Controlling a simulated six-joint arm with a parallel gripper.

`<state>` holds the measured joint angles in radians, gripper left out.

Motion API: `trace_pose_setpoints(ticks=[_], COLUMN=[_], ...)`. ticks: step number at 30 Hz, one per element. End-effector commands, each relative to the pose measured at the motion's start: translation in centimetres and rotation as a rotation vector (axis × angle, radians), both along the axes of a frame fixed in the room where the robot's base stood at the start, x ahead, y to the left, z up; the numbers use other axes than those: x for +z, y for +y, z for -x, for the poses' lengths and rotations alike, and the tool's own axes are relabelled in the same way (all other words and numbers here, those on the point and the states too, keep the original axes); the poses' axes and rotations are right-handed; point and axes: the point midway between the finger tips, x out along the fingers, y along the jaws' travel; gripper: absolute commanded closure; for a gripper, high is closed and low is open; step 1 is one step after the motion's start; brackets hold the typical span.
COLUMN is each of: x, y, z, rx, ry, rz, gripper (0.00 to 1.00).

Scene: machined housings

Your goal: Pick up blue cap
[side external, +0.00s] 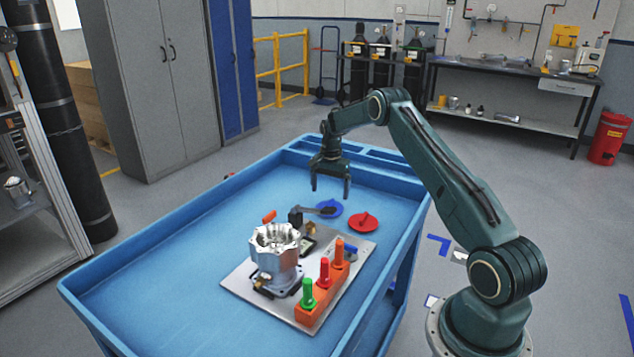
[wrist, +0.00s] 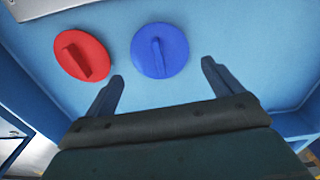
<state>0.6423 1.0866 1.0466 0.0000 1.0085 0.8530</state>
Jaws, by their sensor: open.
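The blue cap (side external: 329,208) is a flat round disc with a raised bar grip and lies on the blue cart top. A dark clamp arm overlaps its left part in the side view. In the wrist view the whole blue cap (wrist: 160,51) shows, just beyond the fingertips and between their lines. My gripper (side external: 330,194) is open and empty, raised above the cart behind the blue cap. Both fingers of my gripper (wrist: 161,70) are spread apart in the wrist view. Nothing is between them.
A red cap (side external: 362,222) lies beside the blue cap; it also shows in the wrist view (wrist: 82,55). A metal plate (side external: 240,285) carries a machined housing (side external: 275,255) and an orange block with green, red and orange pegs. The cart (side external: 140,258) has raised rims.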

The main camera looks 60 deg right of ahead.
Motion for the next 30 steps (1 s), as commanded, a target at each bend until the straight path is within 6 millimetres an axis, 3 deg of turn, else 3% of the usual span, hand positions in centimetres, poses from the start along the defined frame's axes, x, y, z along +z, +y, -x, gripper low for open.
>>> trace_pose_setpoints(ticks=[11,24,30], x=[-0.9,-5.2,-5.8], y=[0.0,0.2,0.2], z=[0.0,0.1,0.1], rx=[0.000,0.000,-0.001], ry=[0.001,0.001,-0.001], rz=[-0.001,-0.001,0.000], gripper=[0.08,0.08,0.08])
